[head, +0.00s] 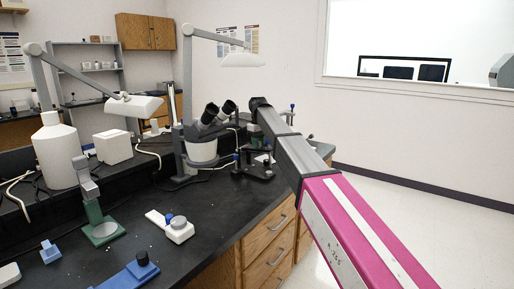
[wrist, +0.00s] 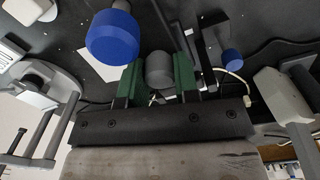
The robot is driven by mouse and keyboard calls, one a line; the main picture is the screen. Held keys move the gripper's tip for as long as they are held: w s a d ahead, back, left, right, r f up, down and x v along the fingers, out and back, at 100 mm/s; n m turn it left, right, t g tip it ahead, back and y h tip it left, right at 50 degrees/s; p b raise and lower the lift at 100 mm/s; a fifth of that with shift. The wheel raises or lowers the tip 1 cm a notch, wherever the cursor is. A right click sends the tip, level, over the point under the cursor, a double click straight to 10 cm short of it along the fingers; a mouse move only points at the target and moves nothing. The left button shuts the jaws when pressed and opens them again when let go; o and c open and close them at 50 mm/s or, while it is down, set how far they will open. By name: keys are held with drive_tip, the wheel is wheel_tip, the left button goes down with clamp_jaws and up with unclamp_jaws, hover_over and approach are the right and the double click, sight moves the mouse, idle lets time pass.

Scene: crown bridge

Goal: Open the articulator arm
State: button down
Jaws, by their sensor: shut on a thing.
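The articulator (head: 262,173) is a dark frame with blue-tipped parts, standing on the black bench beyond my arm in the head view. In the wrist view its dark upright part (wrist: 207,60) shows beyond the fingers. My gripper (wrist: 158,82) has green fingers, one on each side of a grey rounded part (wrist: 160,68), and is shut on it. This part seems to belong to the articulator. A large blue knob (wrist: 112,36) is close to the camera at upper left, and a smaller blue knob (wrist: 232,59) is at right. In the head view my arm partly hides the articulator.
A microscope (head: 202,148) stands left of the articulator. A green-based stand (head: 103,231), a white device (head: 178,229) and a blue tool (head: 133,274) lie nearer on the bench (head: 200,262). Wooden drawers (head: 262,247) are below. The floor at right is clear.

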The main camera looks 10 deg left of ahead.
drive_tip(key=shift+w+a+r, duration=0.25)
drive_tip(key=shift+a+r, duration=0.2)
drive_tip(key=shift+r, duration=0.1)
drive_tip(key=shift+w+a+r, duration=0.2)
drive_tip(key=shift+a+r, duration=0.2)
drive_tip(key=shift+r, duration=0.1)
drive_tip(key=shift+w+a+r+h, duration=0.1)
drive_tip(key=shift+a+r+h, duration=0.3)
drive_tip(key=shift+h, duration=0.1)
drive_tip(key=c, duration=0.9)
unclamp_jaws()
drive_tip(key=shift+o, duration=0.2)
drive_tip(key=shift+d+f, duration=0.1)
